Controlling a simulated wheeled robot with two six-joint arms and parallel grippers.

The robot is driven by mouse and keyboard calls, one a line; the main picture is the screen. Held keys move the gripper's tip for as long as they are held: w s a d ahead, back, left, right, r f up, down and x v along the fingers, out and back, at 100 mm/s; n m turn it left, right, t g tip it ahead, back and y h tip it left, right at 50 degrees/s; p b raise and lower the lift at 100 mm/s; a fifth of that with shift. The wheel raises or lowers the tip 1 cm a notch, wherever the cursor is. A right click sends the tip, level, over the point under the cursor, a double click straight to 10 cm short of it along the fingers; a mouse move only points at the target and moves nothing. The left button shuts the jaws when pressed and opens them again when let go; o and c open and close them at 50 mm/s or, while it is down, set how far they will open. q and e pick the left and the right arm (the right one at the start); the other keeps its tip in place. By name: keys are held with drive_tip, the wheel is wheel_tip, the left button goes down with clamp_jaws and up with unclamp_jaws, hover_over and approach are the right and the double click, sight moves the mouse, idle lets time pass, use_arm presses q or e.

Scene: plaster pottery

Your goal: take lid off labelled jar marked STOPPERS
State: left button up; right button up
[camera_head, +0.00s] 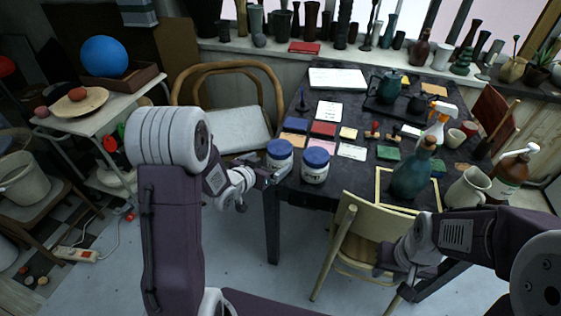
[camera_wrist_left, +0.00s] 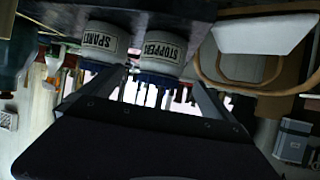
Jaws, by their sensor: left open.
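The STOPPERS jar (camera_head: 281,166) is white with a blue lid (camera_head: 279,148), which is on it. It stands at the table's near left edge. In the left wrist view, which is upside down, the STOPPERS jar (camera_wrist_left: 160,48) shows its label, with its blue lid (camera_wrist_left: 158,80) between the finger lines. My left gripper (camera_head: 273,177) is open and empty, just in front of the jar, apart from the lid as far as I can see. My right gripper (camera_head: 388,272) hangs low by the yellow chair, its jaws unclear.
A similar blue-lidded jar (camera_head: 315,166) stands close on the right; its label starts SPAR in the wrist view (camera_wrist_left: 100,41). A wooden chair (camera_head: 238,129) is left of the table. A green bottle (camera_head: 412,172) and pads crowd the dark tabletop.

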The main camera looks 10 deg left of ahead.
sight(275, 159)
use_arm(q)
drive_tip(key=x, duration=0.4)
drive_tip(key=shift+d, duration=0.1)
drive_tip(key=shift+w, duration=0.2)
drive_tip(key=x, duration=0.2)
drive_tip(key=b+x, duration=0.1)
drive_tip(key=x, duration=0.2)
drive_tip(key=shift+w+f, duration=0.1)
drive_tip(key=shift+w, duration=0.1)
drive_tip(key=shift+s, duration=0.1)
drive_tip(key=shift+c, duration=0.3)
drive_tip(key=c, duration=1.8)
wheel_tip(275, 159, up, 10)
drive_tip(key=p, duration=0.3)
